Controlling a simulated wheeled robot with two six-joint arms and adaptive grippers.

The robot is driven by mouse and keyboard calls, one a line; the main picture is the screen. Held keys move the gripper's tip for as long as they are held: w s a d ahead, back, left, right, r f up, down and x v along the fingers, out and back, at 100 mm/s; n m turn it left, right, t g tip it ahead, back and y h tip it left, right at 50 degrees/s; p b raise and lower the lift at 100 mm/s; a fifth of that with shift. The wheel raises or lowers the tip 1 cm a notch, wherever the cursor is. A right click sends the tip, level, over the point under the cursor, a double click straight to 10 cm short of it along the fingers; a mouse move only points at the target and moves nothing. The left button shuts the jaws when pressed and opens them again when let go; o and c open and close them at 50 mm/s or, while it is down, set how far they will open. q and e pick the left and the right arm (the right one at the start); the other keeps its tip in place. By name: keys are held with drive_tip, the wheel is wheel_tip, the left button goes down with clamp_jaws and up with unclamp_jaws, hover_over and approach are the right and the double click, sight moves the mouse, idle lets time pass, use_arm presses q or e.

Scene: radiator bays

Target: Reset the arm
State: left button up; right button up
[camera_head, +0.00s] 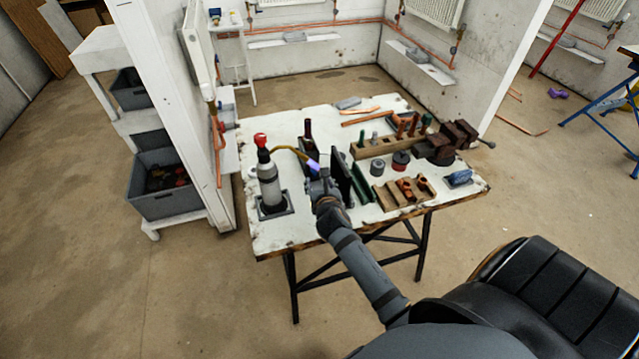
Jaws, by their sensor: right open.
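My right arm (365,265) reaches in from the lower right over the white workbench (285,235). My right gripper (321,183) is open above the bench's left-middle part. A grey gas torch bottle with a red top (268,180) stands upright to the left of it. A brass tube runs from the bottle's top to a pale violet tip (313,165) just above the gripper in the picture. I cannot tell whether the gripper touches the tip. The gripper hides part of the bench behind it. My left gripper is out of view.
A dark vice (452,142) stands at the bench's right end. A wooden rack (375,146) holds several tools; a wooden block (403,193) holds copper fittings. A shelf cart with grey bins (165,205) is left.

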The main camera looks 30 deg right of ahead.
idle(0.3)
